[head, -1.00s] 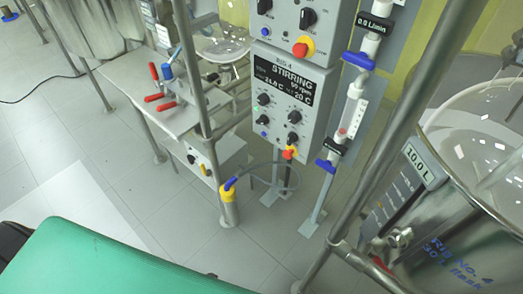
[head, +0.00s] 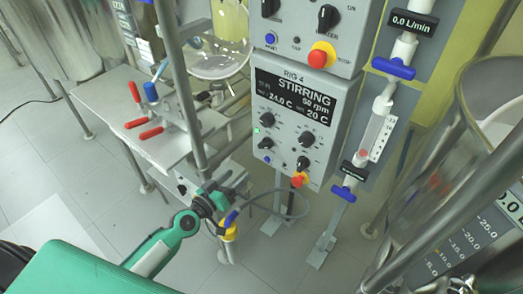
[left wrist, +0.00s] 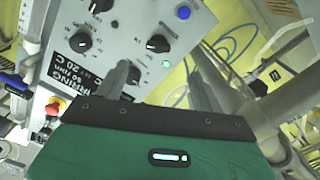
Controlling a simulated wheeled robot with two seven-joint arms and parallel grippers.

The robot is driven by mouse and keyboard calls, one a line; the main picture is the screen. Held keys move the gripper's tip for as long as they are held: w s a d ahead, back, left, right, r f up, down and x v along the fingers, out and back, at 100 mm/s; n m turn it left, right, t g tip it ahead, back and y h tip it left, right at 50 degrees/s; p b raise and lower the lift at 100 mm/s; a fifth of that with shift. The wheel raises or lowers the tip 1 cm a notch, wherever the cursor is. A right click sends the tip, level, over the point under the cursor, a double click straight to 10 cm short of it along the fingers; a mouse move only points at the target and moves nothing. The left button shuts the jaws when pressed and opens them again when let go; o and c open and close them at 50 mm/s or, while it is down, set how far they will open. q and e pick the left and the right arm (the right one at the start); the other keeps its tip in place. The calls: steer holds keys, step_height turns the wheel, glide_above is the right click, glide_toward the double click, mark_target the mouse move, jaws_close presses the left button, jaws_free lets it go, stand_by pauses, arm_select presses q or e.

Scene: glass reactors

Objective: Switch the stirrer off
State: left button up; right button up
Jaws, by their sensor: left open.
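The grey RIG 4 control box (head: 305,88) stands in the middle of the head view. Its black display (head: 293,100) reads STIRRING, 50 rpm, 24.0 C and 20 C. Below it are several black knobs, such as the upper left knob (head: 268,119), and a lit green lamp (head: 257,129). My left gripper (head: 230,184) is low and left of the box, apart from the knobs in the head view. In the left wrist view the open fingers (left wrist: 163,85) point at the panel; one finger overlaps its lower part, with a black knob (left wrist: 157,43) beyond. Finger contact is unclear.
A metal post (head: 183,85) stands left of the box. A red-handled clamp (head: 145,133) sits on a bench behind it. Above is another box with a red button (head: 318,58). A flow meter (head: 380,125) is at right. A cable loop (head: 285,195) hangs below.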

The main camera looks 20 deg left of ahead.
mark_target(263, 148)
arm_select(q)
steer(key=x, duration=0.4)
steer(key=p+x, duration=0.1)
steer(key=x, duration=0.3)
steer(key=r+p+x, duration=0.1)
steer(key=x, duration=0.3)
steer(key=shift+w+a, duration=0.15)
steer(key=shift+w, duration=0.25)
steer(key=shift+w+d, duration=0.25)
steer(key=shift+w, duration=0.35)
arm_select(e)
step_height(263, 148, down, 6)
steer(key=s+d, duration=0.1)
steer(key=s, duration=0.1)
steer(key=shift+r, duration=0.15)
arm_select(q)
steer(key=c, duration=1)
